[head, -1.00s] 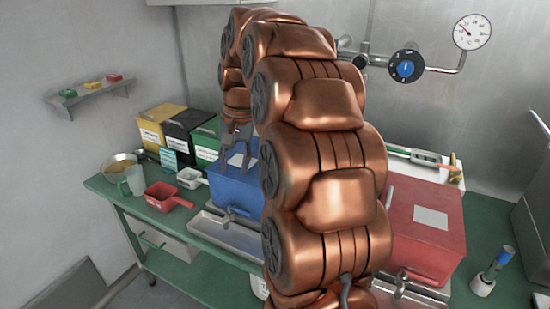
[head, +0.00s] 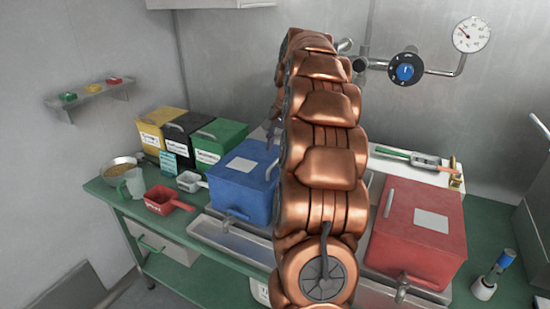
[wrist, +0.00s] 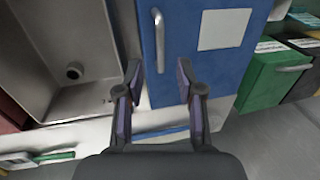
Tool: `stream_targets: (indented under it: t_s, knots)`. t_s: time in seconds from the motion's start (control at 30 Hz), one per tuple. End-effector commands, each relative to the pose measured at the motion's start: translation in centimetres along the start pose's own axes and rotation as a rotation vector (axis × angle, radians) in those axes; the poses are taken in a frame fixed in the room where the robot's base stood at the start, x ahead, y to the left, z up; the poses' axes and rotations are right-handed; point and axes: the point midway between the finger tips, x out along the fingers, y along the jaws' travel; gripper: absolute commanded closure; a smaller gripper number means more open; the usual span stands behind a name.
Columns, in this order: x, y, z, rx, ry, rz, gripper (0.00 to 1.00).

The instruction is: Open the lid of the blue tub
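The blue tub (head: 240,198) stands on the green bench, left of my arm in the head view. Its lid looks closed, with a white label (head: 240,165) on top and a grey handle (head: 271,170) along the right side. In the wrist view the blue lid (wrist: 190,70) and its bar handle (wrist: 159,42) lie beyond my fingertips. My gripper (wrist: 159,72) is open and empty, its two fingers spread either side of the handle's line, apparently short of it. In the head view it is mostly hidden behind my arm at the tub's back right.
A red tub (head: 420,240) stands right of my arm. Green (head: 219,143), black and yellow tubs stand behind left. A red scoop (head: 165,200), a white scoop and a jug are at left. Metal trays (head: 235,240) lie in front. A pipe with a gauge (head: 471,34) is on the wall.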

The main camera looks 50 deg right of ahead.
Motion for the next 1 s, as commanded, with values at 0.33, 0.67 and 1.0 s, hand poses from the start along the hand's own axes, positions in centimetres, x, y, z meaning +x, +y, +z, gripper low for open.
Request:
stream_targets:
  t_s: [0.33,0.67,1.0]
  knots:
    - [3.7,0.0,0.0,-0.001,-0.002,0.001,0.63]
    - [5.0,0.0,0.0,-0.001,0.001,-0.001,0.63]
    - [4.9,0.0,0.0,-0.001,0.001,-0.001,0.80]
